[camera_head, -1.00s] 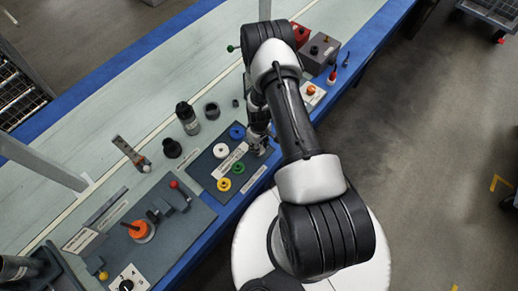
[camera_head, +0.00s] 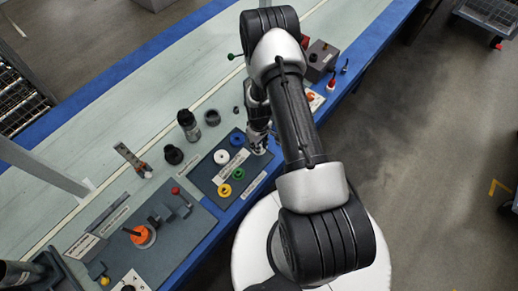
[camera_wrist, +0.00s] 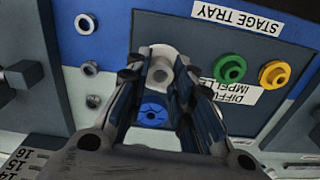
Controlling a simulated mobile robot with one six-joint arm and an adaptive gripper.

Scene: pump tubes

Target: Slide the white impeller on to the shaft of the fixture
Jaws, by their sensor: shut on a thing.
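My gripper (camera_wrist: 160,92) points down over the near side of the stage tray (camera_wrist: 190,35) and is shut on the white impeller (camera_wrist: 163,58), a pale piece with a central hole. I cannot tell whether the impeller is clear of the tray. In the head view, my gripper (camera_head: 258,146) is at the tray's right end, and the held piece is hardly visible. A separate white ring (camera_head: 221,157) lies on the tray's far side. I cannot make out the shaft of the fixture with certainty.
A blue part (camera_wrist: 152,114), a green part (camera_wrist: 230,68) and a yellow part (camera_wrist: 274,74) are beside my gripper on the tray. A grey board with an orange disc (camera_head: 143,236) is to the left. Dark cylinders (camera_head: 189,123) stand behind. A grey box (camera_head: 318,60) is at right.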

